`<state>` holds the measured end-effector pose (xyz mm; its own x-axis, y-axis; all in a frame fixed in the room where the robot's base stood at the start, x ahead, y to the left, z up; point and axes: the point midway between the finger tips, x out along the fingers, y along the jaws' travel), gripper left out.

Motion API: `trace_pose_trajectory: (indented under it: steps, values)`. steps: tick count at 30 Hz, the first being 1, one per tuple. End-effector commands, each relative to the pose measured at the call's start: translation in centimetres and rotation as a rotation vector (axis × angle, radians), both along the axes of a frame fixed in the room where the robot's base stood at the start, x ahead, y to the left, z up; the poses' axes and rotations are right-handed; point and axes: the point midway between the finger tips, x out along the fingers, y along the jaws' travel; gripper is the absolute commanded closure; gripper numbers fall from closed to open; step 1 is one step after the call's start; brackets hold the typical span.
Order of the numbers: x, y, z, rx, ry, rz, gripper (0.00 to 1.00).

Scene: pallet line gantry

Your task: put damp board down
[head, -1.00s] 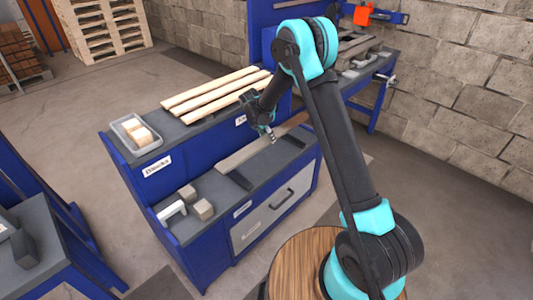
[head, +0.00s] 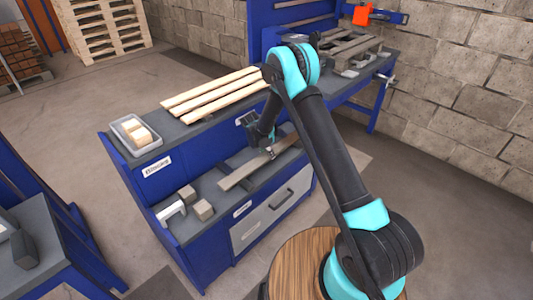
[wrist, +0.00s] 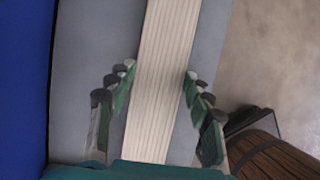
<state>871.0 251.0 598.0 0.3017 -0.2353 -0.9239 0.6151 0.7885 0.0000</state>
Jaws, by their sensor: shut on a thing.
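The damp board (head: 240,176), a long grey-brown plank, lies across the grip of my gripper (head: 270,152) over the lower shelf of the blue bench. In the wrist view the board (wrist: 163,110) runs lengthwise between the two fingers of my gripper (wrist: 160,75), one on each side. The gripper is shut on it. I cannot tell whether the board's underside touches the shelf or the dark bearer strips there. The gripper hides part of the board's middle.
Several pale boards (head: 215,95) lie on the upper shelf, beside a grey bin (head: 136,134) of blocks. Loose blocks (head: 203,210) and a white bracket-like piece (head: 170,212) sit at the lower shelf's left.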

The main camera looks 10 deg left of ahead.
Motion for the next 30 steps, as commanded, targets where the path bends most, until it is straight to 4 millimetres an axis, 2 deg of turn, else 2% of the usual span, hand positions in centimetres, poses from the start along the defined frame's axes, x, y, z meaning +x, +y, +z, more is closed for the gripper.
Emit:
trace_pose_trajectory:
  steps: [2, 3, 7, 16, 20, 23, 30]
  values:
    - [0.0, 0.0, -0.1, 0.000, 0.000, 0.000, 0.93]
    - [0.0, 0.0, -0.1, 0.000, 0.000, 0.000, 0.45]
    - [0.0, 0.0, -0.1, 0.000, 0.000, 0.000, 0.29]
    - [0.0, 0.0, 0.0, 0.000, 0.000, 0.000, 0.28]
    - [-0.2, 0.2, 0.7, 0.000, 0.000, 0.001, 0.28]
    - [-0.6, 0.5, 1.9, 0.000, 0.000, 0.001, 0.28]
    - [-2.1, 1.6, 6.4, 0.000, 0.000, 0.001, 0.28]
